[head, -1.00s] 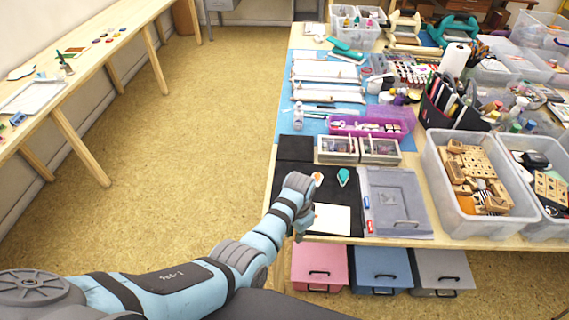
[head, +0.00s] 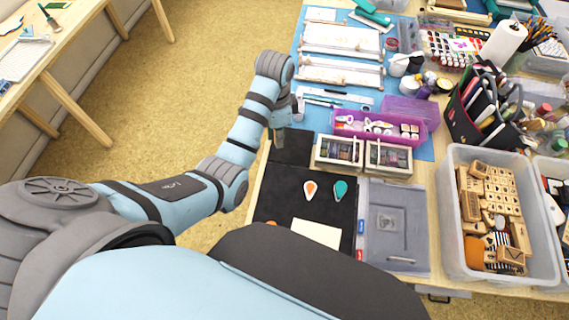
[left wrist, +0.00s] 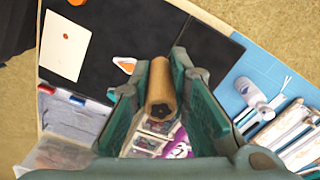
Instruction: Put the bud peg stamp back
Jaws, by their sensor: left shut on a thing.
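The bud peg stamp (left wrist: 161,88) is a wooden cylinder with a dark, flower-shaped end. My left gripper (left wrist: 160,70) is shut around it, with one green finger on each side. In the head view, the left gripper (head: 279,134) points down at the left edge of the table, by the small black mat (head: 290,148); the stamp is hard to make out there. A white card (head: 317,233) lies on the large black mat (head: 280,200); in the left wrist view the card (left wrist: 62,50) bears a small orange mark. My right gripper is not in view.
An orange inkpad (head: 310,190) and a teal inkpad (head: 340,189) lie on the large mat. Two low sectioned boxes (head: 338,153) stand behind them, with a purple case (head: 375,128) beyond. A clear tub (head: 454,240) of wooden stamps and a grey lidded box (head: 392,225) stand right.

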